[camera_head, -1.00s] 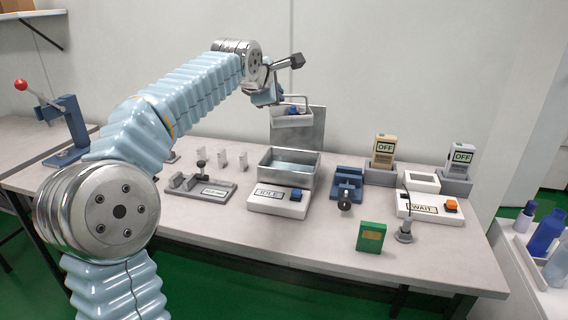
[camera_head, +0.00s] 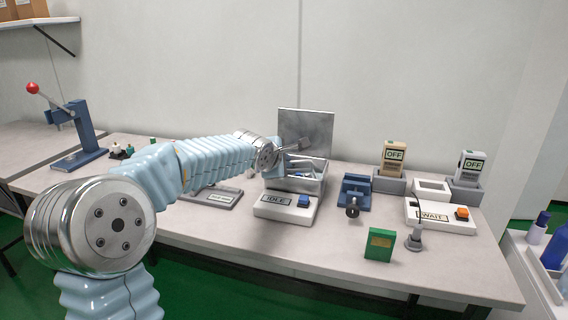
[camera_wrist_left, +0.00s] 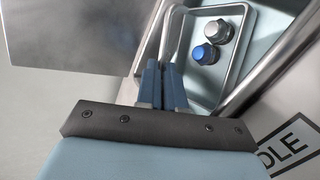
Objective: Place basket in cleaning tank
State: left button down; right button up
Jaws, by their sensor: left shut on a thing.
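The cleaning tank (camera_head: 297,185) is an open grey metal box behind the white IDLE unit. Its lid (camera_head: 306,131) stands upright at the back. The basket (camera_wrist_left: 230,14) is a small tray with a wire handle. In the left wrist view it sits inside the tank's opening and holds a grey-capped part (camera_wrist_left: 219,31) and a blue-capped part (camera_wrist_left: 205,54). My left gripper (camera_wrist_left: 160,75) is shut on the basket's handle, over the tank. In the head view my wrist and the tank wall hide most of the basket. My right gripper is not in view.
The IDLE unit (camera_head: 286,208) with a blue button is in front of the tank. A blue fixture (camera_head: 354,193), a green box (camera_head: 379,245) and a WAIT unit (camera_head: 437,216) stand to the right. Two OFF testers (camera_head: 392,157) are behind. Table space in front is clear.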

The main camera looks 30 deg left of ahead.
pick_arm(q)
jog(key=c, duration=1.5)
grip_release()
jog(key=shift+s+r, duration=0.15)
jog(key=shift+s, duration=0.15)
jog(key=b+v, duration=0.2)
jog(key=v, duration=0.9)
jog(key=shift+s+d+r, duration=0.1)
jog(key=shift+s, duration=0.05)
